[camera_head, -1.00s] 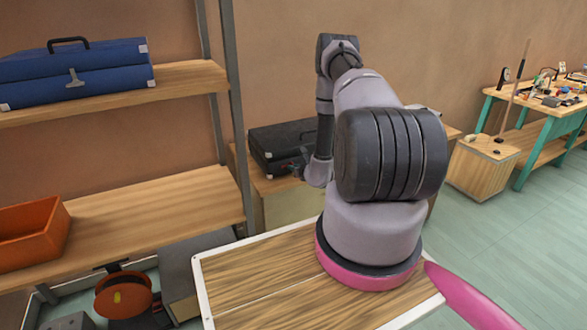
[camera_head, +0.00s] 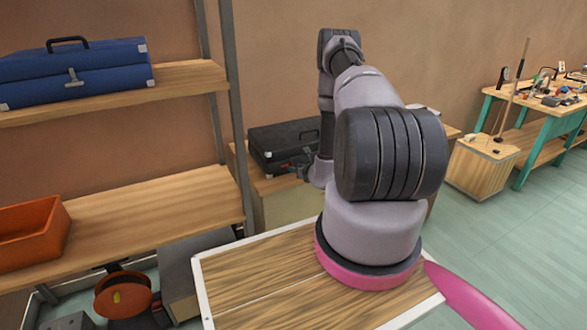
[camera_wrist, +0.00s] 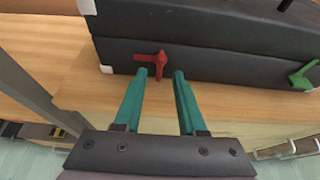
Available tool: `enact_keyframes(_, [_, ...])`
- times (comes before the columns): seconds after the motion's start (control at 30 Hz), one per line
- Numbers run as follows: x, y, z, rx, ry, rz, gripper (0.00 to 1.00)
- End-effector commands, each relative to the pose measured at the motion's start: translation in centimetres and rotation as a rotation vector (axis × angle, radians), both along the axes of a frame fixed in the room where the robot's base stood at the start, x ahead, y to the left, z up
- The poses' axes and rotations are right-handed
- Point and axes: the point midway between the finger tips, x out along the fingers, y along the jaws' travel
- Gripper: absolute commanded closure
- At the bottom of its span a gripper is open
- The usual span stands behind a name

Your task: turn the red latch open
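The red latch (camera_wrist: 151,63) is on the front face of a black case (camera_wrist: 205,40), near its left end in the wrist view. One arm of the latch points left and a shorter part points down. My gripper (camera_wrist: 160,75) has two teal fingers, apart with nothing between them. Its tips are just below the latch in the picture, the left one close to its lower part; I cannot tell whether they touch. In the head view the black case (camera_head: 272,138) lies on a wooden surface, and my arm hides its right part.
A green latch (camera_wrist: 304,76) is on the same case, to the right. A metal shelf post (camera_head: 232,110) stands left of the case. The shelves hold a blue case (camera_head: 75,75) and an orange bin (camera_head: 35,235). A workbench (camera_head: 540,105) stands far right.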

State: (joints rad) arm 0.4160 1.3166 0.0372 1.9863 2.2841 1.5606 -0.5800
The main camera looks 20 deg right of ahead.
Motion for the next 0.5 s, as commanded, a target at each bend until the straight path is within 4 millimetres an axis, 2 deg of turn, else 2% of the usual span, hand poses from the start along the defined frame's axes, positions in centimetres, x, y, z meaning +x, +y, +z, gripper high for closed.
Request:
enact_keyframes(0.2, [-4.2, -0.1, 1.7, 0.0, 0.003, -0.001, 0.6])
enact_keyframes(0.33, [-6.0, -0.2, 2.4, 0.0, 0.002, 0.0, 0.6])
enact_keyframes(0.5, [-7.0, -0.2, 2.9, 0.001, 0.001, -0.001, 0.6])
